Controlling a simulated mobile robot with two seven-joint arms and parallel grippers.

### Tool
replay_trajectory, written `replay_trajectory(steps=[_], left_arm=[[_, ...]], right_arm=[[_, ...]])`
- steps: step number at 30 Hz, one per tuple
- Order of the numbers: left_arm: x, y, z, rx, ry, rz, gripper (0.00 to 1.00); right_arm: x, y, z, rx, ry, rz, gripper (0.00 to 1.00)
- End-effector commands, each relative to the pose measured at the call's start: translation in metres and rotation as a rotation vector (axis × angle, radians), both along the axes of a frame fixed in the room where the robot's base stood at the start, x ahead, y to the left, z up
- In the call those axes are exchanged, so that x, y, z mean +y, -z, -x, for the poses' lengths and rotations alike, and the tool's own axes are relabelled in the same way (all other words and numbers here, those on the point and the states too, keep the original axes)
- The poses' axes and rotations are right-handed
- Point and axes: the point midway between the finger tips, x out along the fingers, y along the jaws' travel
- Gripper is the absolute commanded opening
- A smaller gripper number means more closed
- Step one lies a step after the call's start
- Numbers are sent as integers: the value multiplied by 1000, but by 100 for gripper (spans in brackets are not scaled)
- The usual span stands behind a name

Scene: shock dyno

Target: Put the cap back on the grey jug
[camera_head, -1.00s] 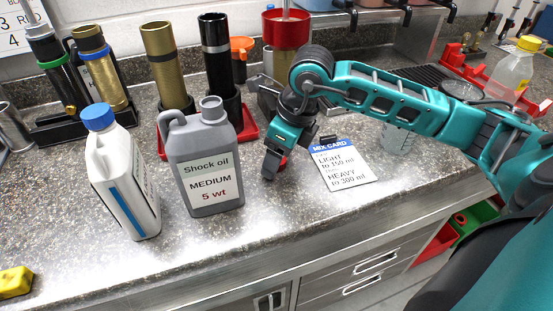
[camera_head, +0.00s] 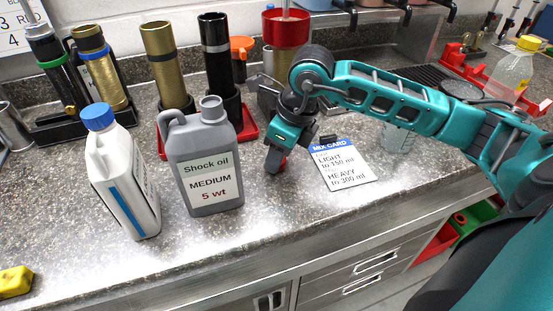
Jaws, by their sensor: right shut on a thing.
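The grey jug (camera_head: 209,168) stands upright on the counter, labelled "Shock oil MEDIUM 5 wt". Its neck (camera_head: 211,104) at the top has no cap on it. My right gripper (camera_head: 277,166) points down at the counter, to the right of the jug and apart from it. It is shut on a small red cap (camera_head: 284,162), mostly hidden by the fingers. My left gripper is not in view.
A white bottle with a blue cap (camera_head: 123,172) stands left of the jug. A mix card (camera_head: 347,181) lies right of my gripper. Shock bodies and a red tray (camera_head: 250,123) stand behind.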

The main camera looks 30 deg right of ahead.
Motion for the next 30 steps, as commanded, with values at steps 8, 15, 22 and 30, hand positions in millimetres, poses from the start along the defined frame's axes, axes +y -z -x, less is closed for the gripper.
replay_trajectory(steps=[8,15,22,30], left_arm=[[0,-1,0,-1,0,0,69],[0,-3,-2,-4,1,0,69],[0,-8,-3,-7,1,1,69],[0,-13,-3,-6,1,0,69]], right_arm=[[0,-4,0,-1,0,0,12],[0,-35,-1,-6,0,-1,12],[0,-101,-2,-11,0,-1,12],[0,-169,-1,-5,0,-1,12]])
